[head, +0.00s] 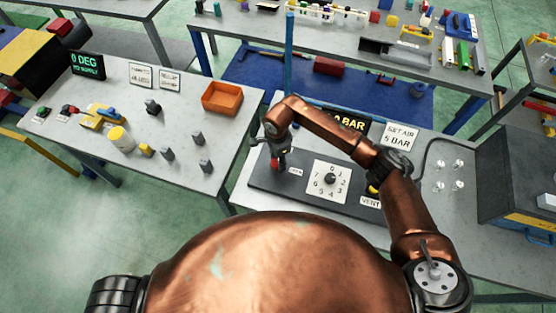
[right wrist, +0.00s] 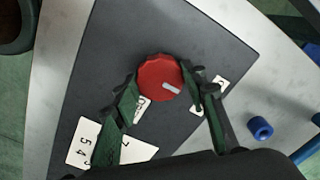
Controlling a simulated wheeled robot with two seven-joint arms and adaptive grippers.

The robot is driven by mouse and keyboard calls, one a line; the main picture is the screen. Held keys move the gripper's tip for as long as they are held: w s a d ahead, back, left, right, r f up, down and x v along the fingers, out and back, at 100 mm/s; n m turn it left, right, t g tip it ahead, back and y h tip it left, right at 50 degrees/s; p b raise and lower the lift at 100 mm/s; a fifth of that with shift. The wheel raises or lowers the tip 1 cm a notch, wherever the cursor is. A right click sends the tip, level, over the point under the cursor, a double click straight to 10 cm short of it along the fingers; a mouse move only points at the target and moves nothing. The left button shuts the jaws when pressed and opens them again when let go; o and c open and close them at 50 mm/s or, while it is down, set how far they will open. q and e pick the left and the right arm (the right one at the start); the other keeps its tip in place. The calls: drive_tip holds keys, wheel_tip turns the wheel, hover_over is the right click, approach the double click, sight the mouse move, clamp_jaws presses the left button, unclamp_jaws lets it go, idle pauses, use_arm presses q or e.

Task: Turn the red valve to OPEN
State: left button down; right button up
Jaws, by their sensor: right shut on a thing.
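The red valve is a round knob with a pale grey pointer mark; it shows in the right wrist view (right wrist: 156,74) on a dark grey panel (right wrist: 120,40). In that view the mark points to the lower right. My right gripper (right wrist: 165,84) has its green-lined fingers on both sides of the knob and is shut on it. In the head view the right gripper (head: 279,163) is at the panel's left end and largely covers the valve. Small white labels (right wrist: 221,84) lie beside the knob, partly hidden by the fingers. My left gripper is out of view.
The panel also carries a white numbered dial (head: 328,182) and a VENT label (head: 371,202). A partly hidden BAR display (head: 350,121) and a "SET AIR 5 BAR" sign (head: 400,136) stand behind. An orange tray (head: 222,97) sits on the left table.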

drive_tip(key=shift+m, duration=0.3)
drive_tip(key=m+b, duration=0.2)
drive_tip(key=shift+d+f+m, duration=0.1)
drive_tip(key=shift+m, duration=0.2)
drive_tip(key=m+b, duration=0.2)
drive_tip(key=m, duration=0.3)
drive_tip(key=m+b, duration=0.1)
drive_tip(key=m, duration=0.4)
drive_tip(key=m+b, duration=0.1)
drive_tip(key=m, duration=0.3)
drive_tip(key=shift+m, duration=0.3)
drive_tip(key=o, duration=1.2)
drive_tip(key=shift+c, duration=0.2)
